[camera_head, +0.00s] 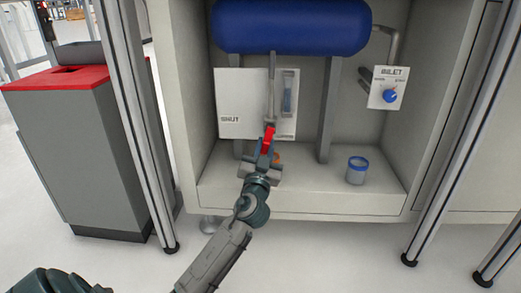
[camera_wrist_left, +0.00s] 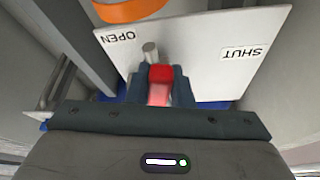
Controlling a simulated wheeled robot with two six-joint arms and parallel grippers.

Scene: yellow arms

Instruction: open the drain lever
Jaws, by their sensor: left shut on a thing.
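The red drain lever (camera_head: 268,139) is in front of the white panel, under the blue tank. My left gripper (camera_head: 266,152) reaches up from below and is shut on the lever. In the left wrist view the lever's red end (camera_wrist_left: 160,74) sits between the two fingers, with a short metal rod (camera_wrist_left: 151,53) beyond it. The SHUT label (camera_head: 230,119) is at the panel's left in the head view. The wrist view shows the OPEN label (camera_wrist_left: 118,37) and the SHUT label (camera_wrist_left: 243,53) on either side. My right gripper is not in view.
The blue tank (camera_head: 290,25) spans the cabinet's top. A grey cup with a blue rim (camera_head: 356,172) stands on the cabinet floor at right. The INLET plate with a blue knob (camera_head: 390,96) is on the right. A red-topped grey bin (camera_head: 85,150) stands left, behind a metal post (camera_head: 125,80).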

